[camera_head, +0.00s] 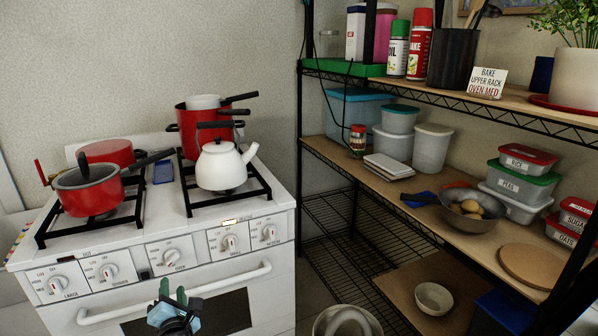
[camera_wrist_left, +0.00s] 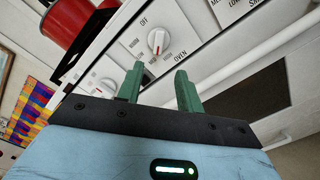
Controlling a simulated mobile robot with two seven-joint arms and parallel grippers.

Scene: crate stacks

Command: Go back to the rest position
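My left gripper (camera_head: 172,290) is at the bottom of the head view, in front of the white stove's (camera_head: 190,262) oven door and handle. In the left wrist view its two green fingers (camera_wrist_left: 158,72) stand apart with nothing between them, so it is open and empty. Beyond the fingers are the oven knob (camera_wrist_left: 158,41) and the stove's front panel; I see no contact with the knob. My right gripper is not in view.
On the stove stand a red pan (camera_head: 88,190), red pots and a white kettle (camera_head: 222,165). The oven handle (camera_head: 175,292) sticks out near my left gripper. To the right, a black wire shelf holds tubs, cans, a grey pan (camera_head: 470,221) and a bowl (camera_head: 434,298).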

